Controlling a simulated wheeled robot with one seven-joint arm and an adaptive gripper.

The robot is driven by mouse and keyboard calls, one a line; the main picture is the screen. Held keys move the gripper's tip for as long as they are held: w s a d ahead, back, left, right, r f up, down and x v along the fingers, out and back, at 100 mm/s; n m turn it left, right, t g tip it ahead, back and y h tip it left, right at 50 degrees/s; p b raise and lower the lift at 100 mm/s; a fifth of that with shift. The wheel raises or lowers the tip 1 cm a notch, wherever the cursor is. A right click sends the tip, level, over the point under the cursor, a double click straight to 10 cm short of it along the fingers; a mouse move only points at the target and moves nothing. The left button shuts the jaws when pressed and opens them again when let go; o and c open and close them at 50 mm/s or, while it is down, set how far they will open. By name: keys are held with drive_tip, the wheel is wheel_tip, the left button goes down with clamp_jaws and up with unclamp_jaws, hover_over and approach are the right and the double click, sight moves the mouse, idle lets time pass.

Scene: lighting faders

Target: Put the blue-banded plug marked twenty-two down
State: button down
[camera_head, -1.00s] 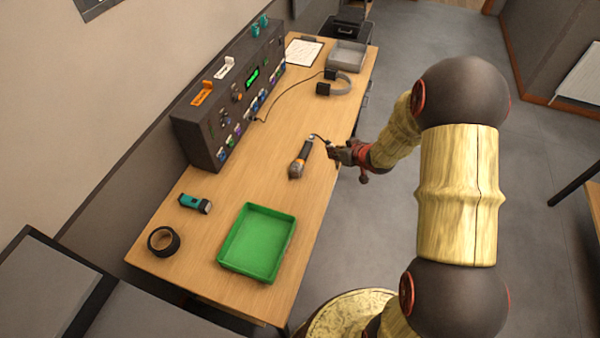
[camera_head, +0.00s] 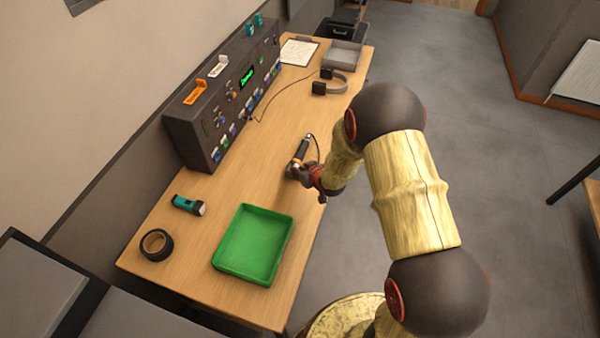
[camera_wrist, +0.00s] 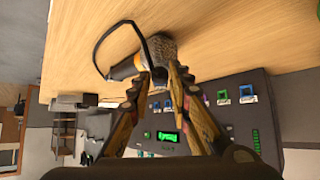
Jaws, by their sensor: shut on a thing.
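My gripper (camera_head: 294,171) is low over the wooden desk at its right side; it also shows in the wrist view (camera_wrist: 160,80). Its fingers are shut on a small dark plug (camera_wrist: 159,76), mostly hidden between the fingertips. I cannot read a number or see a blue band on it. A black cable (camera_wrist: 128,24) loops from the plug to the tail of a microphone-like thing with an orange band (camera_wrist: 137,62) and a grey mesh head. This thing (camera_head: 302,149) lies on the desk (camera_head: 230,187) right beside my gripper, partly hidden by it.
A dark console (camera_head: 190,126) with coloured sockets and a green display stands along the wall. A green tray (camera_head: 222,262), a teal torch (camera_head: 187,204) and a black tape roll (camera_head: 146,244) lie nearer. A headset (camera_head: 338,88) and grey tray (camera_head: 333,59) are farther back. The desk's middle is clear.

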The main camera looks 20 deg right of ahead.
drive_tip(key=shift+f, duration=0.45)
drive_tip(key=shift+f+b, duration=0.3)
drive_tip(key=c, duration=1.6)
unclamp_jaws()
drive_tip(key=shift+c, duration=0.2)
drive_tip(key=shift+r, duration=0.1)
